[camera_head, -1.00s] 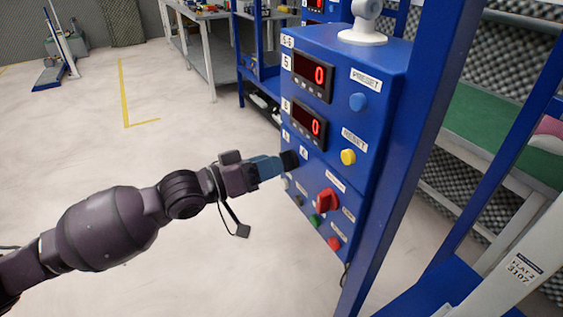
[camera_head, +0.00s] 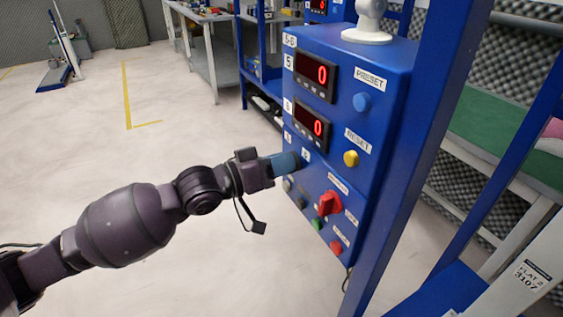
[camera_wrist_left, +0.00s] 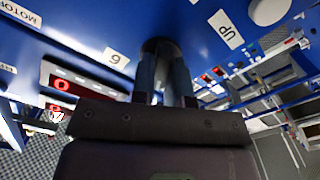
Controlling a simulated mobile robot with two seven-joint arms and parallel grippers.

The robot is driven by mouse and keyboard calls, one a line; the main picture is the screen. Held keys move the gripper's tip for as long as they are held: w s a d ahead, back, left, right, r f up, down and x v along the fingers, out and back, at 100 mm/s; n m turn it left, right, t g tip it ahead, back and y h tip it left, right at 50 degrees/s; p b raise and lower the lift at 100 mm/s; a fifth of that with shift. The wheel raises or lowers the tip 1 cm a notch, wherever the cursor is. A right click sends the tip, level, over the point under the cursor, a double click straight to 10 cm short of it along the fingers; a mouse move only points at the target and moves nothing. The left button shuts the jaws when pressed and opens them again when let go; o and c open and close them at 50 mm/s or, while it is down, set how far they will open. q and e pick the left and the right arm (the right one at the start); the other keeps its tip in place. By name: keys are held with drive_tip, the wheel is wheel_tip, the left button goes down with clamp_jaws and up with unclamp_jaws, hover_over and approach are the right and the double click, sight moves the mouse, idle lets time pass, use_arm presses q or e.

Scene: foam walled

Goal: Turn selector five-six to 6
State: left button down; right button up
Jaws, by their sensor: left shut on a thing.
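The blue control panel (camera_head: 385,130) stands at the centre right of the head view, marked 5-6 at its top. My left gripper (camera_head: 297,160) meets its front low on the left side, among small white labels. In the left wrist view, its two blue fingers (camera_wrist_left: 166,75) are shut on the dark round selector knob (camera_wrist_left: 160,45). The label 6 (camera_wrist_left: 117,57) is beside the knob. The fingers hide most of the knob, so I cannot tell where its pointer stands. My right gripper is not in view.
Two displays (camera_head: 315,75) read red 0. A blue post (camera_head: 415,150) stands at right.

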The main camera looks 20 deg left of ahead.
use_arm(q)
drive_tip(key=shift+r+m, duration=0.15)
drive_tip(key=shift+m, duration=0.15)
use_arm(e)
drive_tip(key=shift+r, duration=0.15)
use_arm(q)
drive_tip(key=m+p, duration=0.7)
drive_tip(key=m, duration=0.4)
drive_tip(key=shift+s+d, duration=0.1)
drive_tip(key=shift+d, duration=0.05)
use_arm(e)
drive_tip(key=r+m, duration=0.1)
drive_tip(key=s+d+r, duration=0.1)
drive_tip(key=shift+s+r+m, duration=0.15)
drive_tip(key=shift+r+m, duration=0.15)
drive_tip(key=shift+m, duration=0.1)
use_arm(q)
drive_tip(key=shift+m, duration=0.3)
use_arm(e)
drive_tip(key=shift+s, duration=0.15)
